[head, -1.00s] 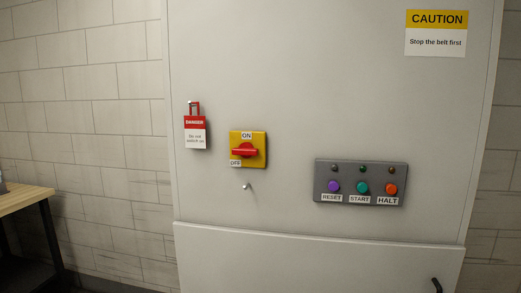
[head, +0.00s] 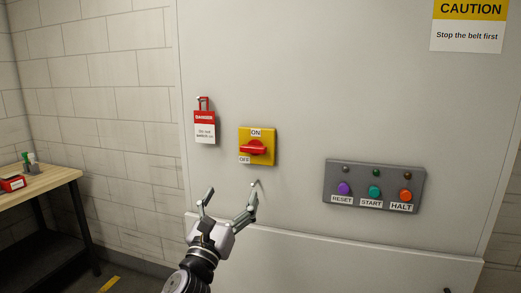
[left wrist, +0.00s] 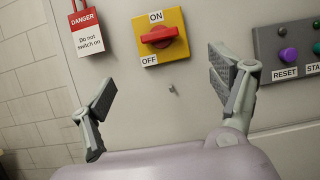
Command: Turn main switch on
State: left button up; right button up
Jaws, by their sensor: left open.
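The main switch (head: 257,146) is a yellow plate with a red rotary handle on the grey cabinet. Its handle lies roughly horizontal, with the ON label above and the OFF label at lower left. It also shows in the left wrist view (left wrist: 160,36), beyond and above the fingers. My left gripper (head: 228,196) is open and empty, below the switch and apart from it. Its two spread fingers also show in the left wrist view (left wrist: 160,88). My right gripper is in neither view.
A small metal peg (head: 256,183) sticks out below the switch. A button panel (head: 372,186) is at right. A wooden table (head: 50,181) stands at far left.

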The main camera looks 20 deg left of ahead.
aim_at(252, 152)
pick_arm(q)
jog(key=p+x, duration=0.3)
jog(key=x, duration=1.2)
jog(key=shift+w+a+f, duration=0.1)
jog(key=shift+w, duration=0.05)
jog(key=shift+x, duration=0.85)
jog(key=shift+c, duration=0.2)
jog(key=c, duration=1.1)
